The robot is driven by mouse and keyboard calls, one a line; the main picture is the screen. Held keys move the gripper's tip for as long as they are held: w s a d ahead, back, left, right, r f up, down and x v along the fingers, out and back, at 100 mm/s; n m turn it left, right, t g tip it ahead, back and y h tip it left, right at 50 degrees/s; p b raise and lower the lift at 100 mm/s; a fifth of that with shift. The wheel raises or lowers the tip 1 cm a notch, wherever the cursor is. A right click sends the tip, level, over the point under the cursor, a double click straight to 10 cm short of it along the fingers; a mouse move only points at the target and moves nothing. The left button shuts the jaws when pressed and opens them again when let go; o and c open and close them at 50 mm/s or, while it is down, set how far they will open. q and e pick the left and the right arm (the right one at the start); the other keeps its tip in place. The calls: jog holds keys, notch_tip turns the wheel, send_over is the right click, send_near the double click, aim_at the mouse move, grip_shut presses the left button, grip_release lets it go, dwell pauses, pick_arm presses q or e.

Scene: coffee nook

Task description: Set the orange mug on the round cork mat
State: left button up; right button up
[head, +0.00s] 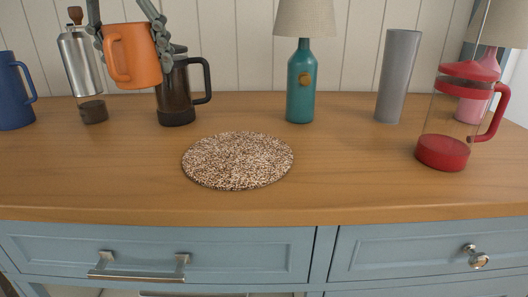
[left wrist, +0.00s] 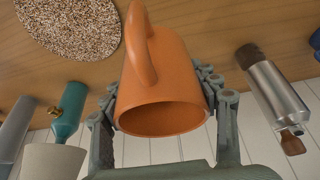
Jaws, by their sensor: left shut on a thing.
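The orange mug (head: 134,55) is held upright in the air by my left gripper (head: 128,36), whose fingers close around its sides. In the left wrist view the mug (left wrist: 162,90) sits between the fingers of the gripper (left wrist: 160,108), with its open rim and handle showing. The round cork mat (head: 238,160) lies flat and bare on the counter, right of the mug and nearer the front. It also shows at the upper left of the left wrist view (left wrist: 70,25). My right gripper is not in view.
On the wooden counter (head: 340,170), a dark French press (head: 177,95) stands behind the mug, beside a silver grinder (head: 82,65) and a blue jug (head: 14,92). A teal lamp (head: 301,85), grey cylinder (head: 397,75) and red French press (head: 442,150) stand to the right.

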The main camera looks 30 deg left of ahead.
pick_arm(q)
jog(key=shift+w+d+f, duration=0.15)
jog(key=shift+d+f, duration=0.05)
jog(key=shift+d, duration=0.1)
jog(key=w+d+f, duration=0.1)
jog(key=d+f, duration=0.1)
jog(key=d, duration=0.1)
jog(key=w+d+f, duration=0.2)
jog(key=d, duration=0.1)
jog(key=w+d+f, duration=0.1)
jog(key=d+f, duration=0.1)
jog(key=d, duration=0.2)
jog(key=shift+w+d+f+b, duration=0.1)
jog(key=shift+w+f+b, duration=0.05)
jog(key=shift+f+b, duration=0.25)
notch_tip(320, 180, down, 3)
jog(key=shift+f+b, duration=0.2)
jog(key=shift+b, duration=0.15)
jog(key=shift+f, duration=0.25)
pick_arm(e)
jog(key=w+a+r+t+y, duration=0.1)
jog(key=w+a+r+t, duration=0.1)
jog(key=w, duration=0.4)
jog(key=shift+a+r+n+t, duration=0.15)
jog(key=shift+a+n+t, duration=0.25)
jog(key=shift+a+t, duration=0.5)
